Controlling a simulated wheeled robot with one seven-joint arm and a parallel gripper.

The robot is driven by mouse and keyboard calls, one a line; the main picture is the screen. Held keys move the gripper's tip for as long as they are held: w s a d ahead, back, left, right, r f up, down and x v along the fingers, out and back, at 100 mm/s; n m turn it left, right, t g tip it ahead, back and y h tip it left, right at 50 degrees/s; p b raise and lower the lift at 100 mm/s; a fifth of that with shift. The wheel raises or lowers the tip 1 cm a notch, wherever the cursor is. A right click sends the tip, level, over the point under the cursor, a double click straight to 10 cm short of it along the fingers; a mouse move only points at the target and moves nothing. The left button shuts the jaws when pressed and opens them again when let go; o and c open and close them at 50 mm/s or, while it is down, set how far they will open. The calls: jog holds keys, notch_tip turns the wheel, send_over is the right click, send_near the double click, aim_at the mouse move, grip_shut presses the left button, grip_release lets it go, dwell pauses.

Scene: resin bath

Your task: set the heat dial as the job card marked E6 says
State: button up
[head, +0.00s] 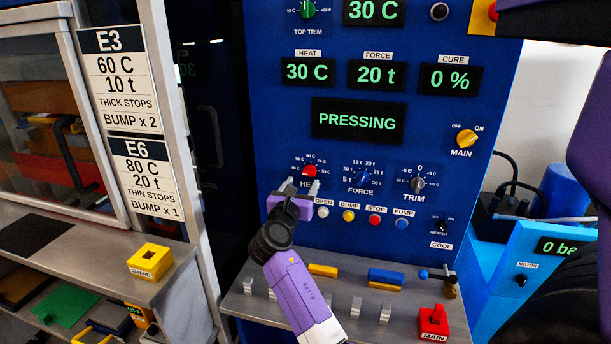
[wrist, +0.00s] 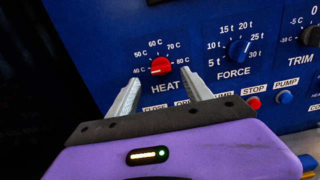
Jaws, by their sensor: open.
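The job card E6 (head: 146,175) hangs on the post at left and reads 80 C, 20 t, thin stops, bump x 1. The red heat dial (head: 310,171) is on the blue panel; it also shows in the wrist view (wrist: 161,66), ringed by marks from 40 C to 80 C. Its pale pointer line seems to lie toward the lower left, near the 40 C side. The heat display (head: 308,72) reads 30 C. My gripper (head: 302,185) is open and empty, its fingertips just below and either side of the dial; I cannot tell whether they touch the panel.
The blue force dial (head: 362,178) and trim dial (head: 417,184) sit right of the heat dial. A row of buttons, including the red stop button (head: 374,220), lies below. The main display (head: 359,119) reads PRESSING. Card E3 (head: 120,80) hangs above E6.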

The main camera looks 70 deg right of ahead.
aim_at(308, 173)
jog(key=d, duration=0.7)
jog(key=shift+w+p, duration=0.3)
jog(key=shift+p, duration=0.1)
grip_shut()
